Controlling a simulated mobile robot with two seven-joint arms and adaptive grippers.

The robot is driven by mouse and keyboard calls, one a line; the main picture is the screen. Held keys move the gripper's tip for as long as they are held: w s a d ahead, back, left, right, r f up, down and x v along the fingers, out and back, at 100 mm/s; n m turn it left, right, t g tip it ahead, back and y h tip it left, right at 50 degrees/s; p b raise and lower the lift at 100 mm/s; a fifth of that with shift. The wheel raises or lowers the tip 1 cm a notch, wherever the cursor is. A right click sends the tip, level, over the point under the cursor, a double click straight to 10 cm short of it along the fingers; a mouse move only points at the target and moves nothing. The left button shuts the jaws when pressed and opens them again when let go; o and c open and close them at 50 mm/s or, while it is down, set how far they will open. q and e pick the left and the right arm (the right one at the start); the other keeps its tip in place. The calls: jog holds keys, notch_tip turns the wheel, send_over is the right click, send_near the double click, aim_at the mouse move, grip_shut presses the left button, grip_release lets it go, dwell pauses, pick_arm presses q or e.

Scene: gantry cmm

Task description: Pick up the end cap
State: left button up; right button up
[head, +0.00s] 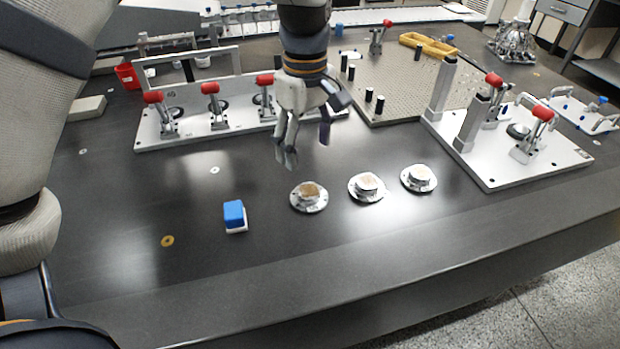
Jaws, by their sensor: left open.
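Three round flanged metal parts lie in a row on the dark table; they look like end caps, and I cannot tell which one is meant. The left one (309,196) has a tan-brown top. The middle one (366,187) and the right one (418,178) are silvery with paler tops. My left gripper (305,150) is open and empty, pointing down, above and slightly behind the left part in the picture, apart from it. My right gripper is not in view.
A blue-and-white block (235,216) stands left of the parts. Behind are a fixture plate (190,136) with red-handled clamps and a pegged plate (400,90). Another clamp fixture (490,170) stands right. The table's front (300,265) is clear.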

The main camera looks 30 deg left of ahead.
pick_arm(q)
send_over(309, 190)
jog(key=f, duration=0.3)
jog(key=s+f, duration=0.1)
jog(key=f, duration=0.1)
jog(key=shift+f, duration=0.3)
jog(key=f, duration=0.3)
jog(key=w+f+b, duration=0.1)
jog(key=f, duration=0.1)
jog(key=shift+f, duration=0.3)
jog(key=shift+r, duration=0.1)
jog(key=c, duration=1.5)
